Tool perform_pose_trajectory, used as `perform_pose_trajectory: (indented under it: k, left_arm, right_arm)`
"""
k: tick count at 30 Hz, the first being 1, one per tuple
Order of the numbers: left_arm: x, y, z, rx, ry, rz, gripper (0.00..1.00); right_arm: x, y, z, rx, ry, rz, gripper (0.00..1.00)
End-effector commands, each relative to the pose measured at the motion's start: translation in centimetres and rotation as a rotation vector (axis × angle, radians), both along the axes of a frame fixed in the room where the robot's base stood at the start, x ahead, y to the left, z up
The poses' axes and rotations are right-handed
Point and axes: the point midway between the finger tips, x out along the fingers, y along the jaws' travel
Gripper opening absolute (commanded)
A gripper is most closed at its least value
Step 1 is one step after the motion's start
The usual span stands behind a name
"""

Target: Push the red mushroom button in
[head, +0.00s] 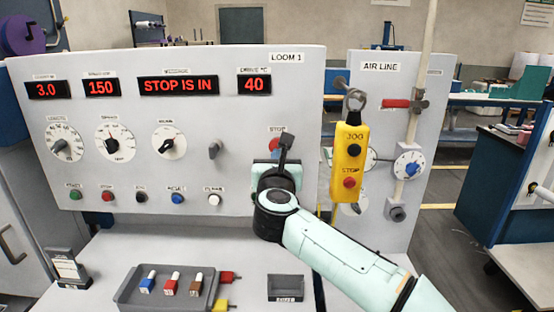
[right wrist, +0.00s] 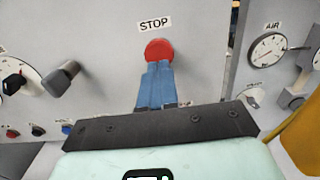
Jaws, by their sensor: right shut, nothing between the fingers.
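The red mushroom button (right wrist: 158,47) sits under a STOP label on the panel in the right wrist view. In the head view the button (head: 273,146) is partly hidden behind my right gripper (head: 285,142). The right gripper is shut and empty. In the right wrist view its blue fingertips (right wrist: 158,66) overlap the lower part of the button, at or against its face; I cannot tell how hard they touch. The panel display (head: 178,85) reads STOP IS IN. My left gripper is not in view.
A yellow JOG/STOP pendant (head: 349,155) hangs just right of my right gripper. A grey lever knob (head: 215,149) stands out left of the button. Below, a tray (head: 130,293) with small colored pieces and a small dark box (head: 286,282) rest on the ledge.

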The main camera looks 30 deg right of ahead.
Motion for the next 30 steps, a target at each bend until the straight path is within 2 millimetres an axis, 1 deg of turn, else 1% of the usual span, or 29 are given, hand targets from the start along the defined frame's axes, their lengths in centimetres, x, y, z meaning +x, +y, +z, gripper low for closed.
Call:
perform_pose_trajectory:
  k: [1,6,9,12,18,30]
  left_arm:
    - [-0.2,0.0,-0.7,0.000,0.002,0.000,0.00]
    - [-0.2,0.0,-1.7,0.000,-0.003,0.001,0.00]
    - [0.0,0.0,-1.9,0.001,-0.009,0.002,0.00]
    - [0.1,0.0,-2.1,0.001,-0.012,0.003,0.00]
    - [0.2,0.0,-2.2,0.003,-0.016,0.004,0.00]
    - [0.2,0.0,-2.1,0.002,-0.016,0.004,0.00]
  right_arm:
    - [-1.5,1.0,0.0,0.000,-0.004,0.006,0.00]
    - [-4.9,3.1,-0.1,0.001,-0.003,0.006,0.00]
    - [-6.4,4.1,0.0,0.000,-0.004,0.005,0.00]
    - [-7.5,4.7,0.0,0.002,-0.002,0.005,0.00]
    - [-8.5,5.3,0.0,0.002,-0.001,0.004,0.00]
    - [-8.5,5.3,0.0,0.002,-0.001,0.004,0.00]
